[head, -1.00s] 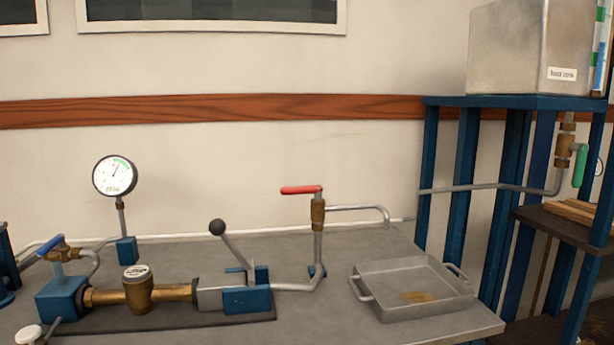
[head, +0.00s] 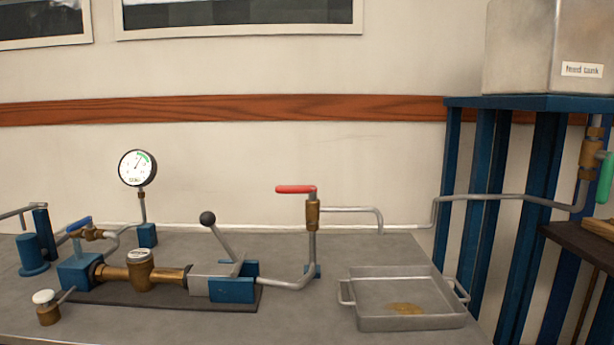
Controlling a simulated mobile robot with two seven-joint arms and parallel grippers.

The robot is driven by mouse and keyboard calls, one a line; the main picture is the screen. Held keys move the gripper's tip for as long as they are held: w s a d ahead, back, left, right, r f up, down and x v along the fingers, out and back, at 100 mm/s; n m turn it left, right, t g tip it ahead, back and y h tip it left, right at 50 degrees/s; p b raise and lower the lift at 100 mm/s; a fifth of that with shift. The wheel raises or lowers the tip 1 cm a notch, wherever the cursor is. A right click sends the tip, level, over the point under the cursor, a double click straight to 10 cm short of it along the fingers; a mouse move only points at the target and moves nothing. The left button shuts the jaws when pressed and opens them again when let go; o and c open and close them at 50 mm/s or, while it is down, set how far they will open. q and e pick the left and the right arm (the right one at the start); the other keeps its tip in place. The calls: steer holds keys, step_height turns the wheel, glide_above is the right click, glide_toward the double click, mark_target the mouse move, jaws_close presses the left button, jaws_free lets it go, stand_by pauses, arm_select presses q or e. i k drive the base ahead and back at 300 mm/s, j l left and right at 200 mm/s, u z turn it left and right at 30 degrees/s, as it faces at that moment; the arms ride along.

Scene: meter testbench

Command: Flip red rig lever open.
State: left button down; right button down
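The red rig lever (head: 296,189) sits on top of a brass valve (head: 313,211) on an upright grey pipe at the middle of the bench. Neither of my grippers is in the head view.
A rig with a pressure gauge (head: 138,168), a brass meter (head: 139,270), a blue lever (head: 80,224) and a black-knobbed clamp handle (head: 208,219) fills the left bench. A blue rack (head: 545,104) with a feed tank (head: 540,45) stands at right.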

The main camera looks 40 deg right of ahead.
mark_target(311, 190)
steer(key=k+l, duration=0.35)
steer(key=l, duration=0.15)
steer(key=k+l, duration=0.35)
steer(key=l, duration=0.1)
